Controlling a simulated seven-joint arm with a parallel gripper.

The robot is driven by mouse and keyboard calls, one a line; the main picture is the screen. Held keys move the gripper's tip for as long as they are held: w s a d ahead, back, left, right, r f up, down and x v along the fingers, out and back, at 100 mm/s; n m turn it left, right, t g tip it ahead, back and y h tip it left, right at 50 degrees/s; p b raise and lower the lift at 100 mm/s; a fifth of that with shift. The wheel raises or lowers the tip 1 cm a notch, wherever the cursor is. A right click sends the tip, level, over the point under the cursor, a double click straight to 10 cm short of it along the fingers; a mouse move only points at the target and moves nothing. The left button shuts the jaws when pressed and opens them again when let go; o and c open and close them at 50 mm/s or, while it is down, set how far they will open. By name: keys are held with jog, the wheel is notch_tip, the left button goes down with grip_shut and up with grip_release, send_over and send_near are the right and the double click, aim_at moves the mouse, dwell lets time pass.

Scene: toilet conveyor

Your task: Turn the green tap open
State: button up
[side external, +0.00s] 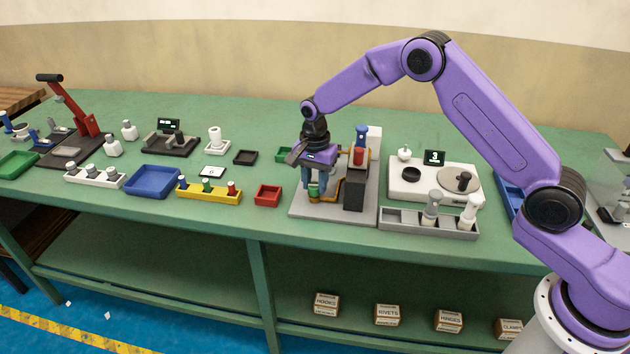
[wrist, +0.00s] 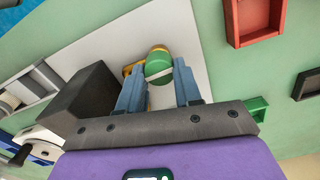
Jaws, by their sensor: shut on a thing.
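The green tap (wrist: 158,62) shows in the wrist view as a round green knob with a pale bar across it, on yellow-brown pipework (wrist: 131,68). My gripper (wrist: 159,82) has its two blue fingers on either side of the knob and is shut on it. In the side external view my gripper (side external: 314,184) points down over the grey base plate (side external: 300,209), and the green tap (side external: 313,193) shows low between the fingers. The fingers hide part of the tap, and I cannot tell how far it is turned.
A dark block (side external: 354,188) stands close to the right of my gripper, with red (side external: 358,156) and blue (side external: 361,134) parts above it. A red tray (side external: 267,195) and a yellow rack (side external: 208,193) lie to the left. A white scale-like unit (side external: 405,190) stands at right.

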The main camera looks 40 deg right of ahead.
aim_at(313, 185)
jog(key=n, duration=0.4)
jog(key=shift+w+n, duration=0.1)
jog(key=shift+n, duration=0.2)
jog(key=n, duration=0.4)
jog(key=shift+a+n, duration=0.15)
jog(key=shift+n, duration=0.15)
jog(key=n, duration=0.4)
jog(key=shift+a+n, duration=0.1)
jog(key=shift+n, duration=1.9)
jog(key=o, duration=1)
jog(key=shift+o, duration=0.2)
jog(key=shift+r, duration=0.15)
notch_tip(313, 185, up, 17)
jog(key=shift+r, duration=0.15)
